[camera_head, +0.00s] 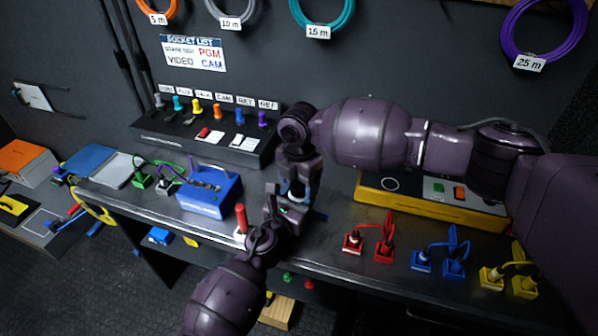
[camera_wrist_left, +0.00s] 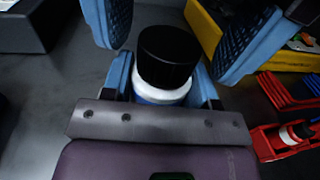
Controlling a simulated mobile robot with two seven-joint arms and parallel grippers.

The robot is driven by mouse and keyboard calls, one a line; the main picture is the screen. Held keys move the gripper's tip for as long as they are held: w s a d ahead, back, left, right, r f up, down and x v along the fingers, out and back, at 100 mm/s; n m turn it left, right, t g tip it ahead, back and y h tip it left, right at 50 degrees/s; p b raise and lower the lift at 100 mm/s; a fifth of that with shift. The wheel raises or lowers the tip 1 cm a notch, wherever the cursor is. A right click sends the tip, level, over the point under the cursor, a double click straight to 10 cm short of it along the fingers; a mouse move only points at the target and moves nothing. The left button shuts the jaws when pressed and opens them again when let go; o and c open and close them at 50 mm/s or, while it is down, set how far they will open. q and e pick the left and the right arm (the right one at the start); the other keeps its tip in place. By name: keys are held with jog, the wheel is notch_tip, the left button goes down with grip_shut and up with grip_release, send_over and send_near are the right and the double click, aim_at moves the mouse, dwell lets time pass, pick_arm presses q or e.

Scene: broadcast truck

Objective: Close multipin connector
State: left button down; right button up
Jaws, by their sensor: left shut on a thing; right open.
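A white and blue bottle with a black cap (camera_wrist_left: 168,58) stands upright between the blue fingers of my left gripper (camera_wrist_left: 162,92), which is shut on it. In the head view my left gripper (camera_head: 293,198) comes up from below at the bench edge, and the bottle is mostly hidden. My right gripper (camera_head: 298,165) reaches down from above; its blue pads show open on either side above the cap in the left wrist view (camera_wrist_left: 180,38), apart from it. A blue block (camera_head: 210,192) with a grey lever and dark fittings sits left; I cannot tell if it is the multipin connector.
A red-topped item (camera_head: 240,217) stands close left of my left gripper. Red (camera_head: 368,243), blue (camera_head: 440,262) and yellow (camera_head: 508,280) plug pairs line the bench at right. A yellow-edged panel (camera_head: 430,202) lies behind them. A black rack (camera_head: 210,138) of coloured plugs stands at the back.

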jog(key=shift+f, duration=0.25)
jog(key=shift+c, duration=0.4)
jog(key=c, duration=0.9)
jog(key=o, duration=1.1)
jog(key=shift+c, duration=0.2)
jog(key=shift+r, duration=0.1)
notch_tip(320, 180, up, 12)
